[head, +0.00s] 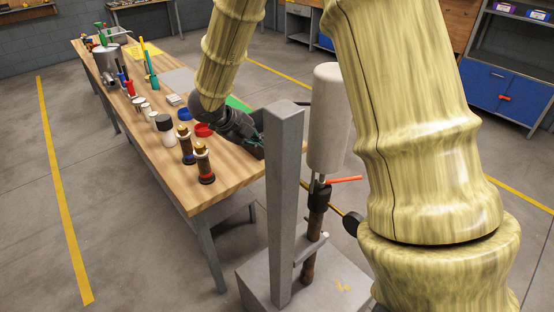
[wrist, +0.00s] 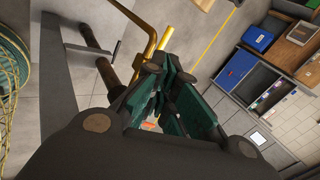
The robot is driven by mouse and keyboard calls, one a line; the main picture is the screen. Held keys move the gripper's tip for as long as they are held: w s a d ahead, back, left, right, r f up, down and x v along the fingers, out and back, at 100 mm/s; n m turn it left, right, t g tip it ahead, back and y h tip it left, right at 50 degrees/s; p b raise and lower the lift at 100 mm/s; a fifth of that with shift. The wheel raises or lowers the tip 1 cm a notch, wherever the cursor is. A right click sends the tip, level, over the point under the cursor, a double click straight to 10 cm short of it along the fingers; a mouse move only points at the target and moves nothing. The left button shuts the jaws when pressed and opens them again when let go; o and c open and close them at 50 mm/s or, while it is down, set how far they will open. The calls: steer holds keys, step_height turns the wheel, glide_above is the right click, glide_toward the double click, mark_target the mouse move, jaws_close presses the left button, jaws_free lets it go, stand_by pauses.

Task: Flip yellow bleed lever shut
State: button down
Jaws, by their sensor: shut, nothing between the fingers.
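A white canister (head: 328,118) stands upright on a brown pipe (head: 312,235) beside a grey post (head: 284,205). An orange-red bar (head: 345,179) sticks out to the right below the canister. A thin yellow rod (head: 335,209) slants from the pipe towards a black knob (head: 352,223). In the wrist view a bent yellow bar (wrist: 150,45) passes just beyond the fingers; I cannot tell whether they touch it. My gripper (wrist: 167,88) is shut and empty there. In the head view my gripper (head: 252,146) is beside the post, its fingertips partly hidden.
A wooden workbench (head: 222,178) with bottles, tools and a pot (head: 106,62) stands to the left. The post rises from a grey base (head: 262,285). A blue cabinet (head: 507,90) stands at the right. Concrete floor is clear left of the bench.

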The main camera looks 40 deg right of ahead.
steer(key=r, duration=0.1)
steer(key=r+m, duration=0.2)
steer(key=shift+a+r+y, duration=0.1)
steer(key=shift+a+y, duration=0.15)
steer(key=shift+y, duration=0.05)
steer(key=shift+w+a, duration=0.1)
steer(key=shift+a, duration=0.05)
steer(key=s+p+x, duration=0.1)
steer(key=p+x, duration=0.3)
steer(key=x, duration=1)
steer(key=shift+w, duration=0.25)
steer(key=shift+m+g, duration=0.3)
steer(key=shift+m, duration=0.1)
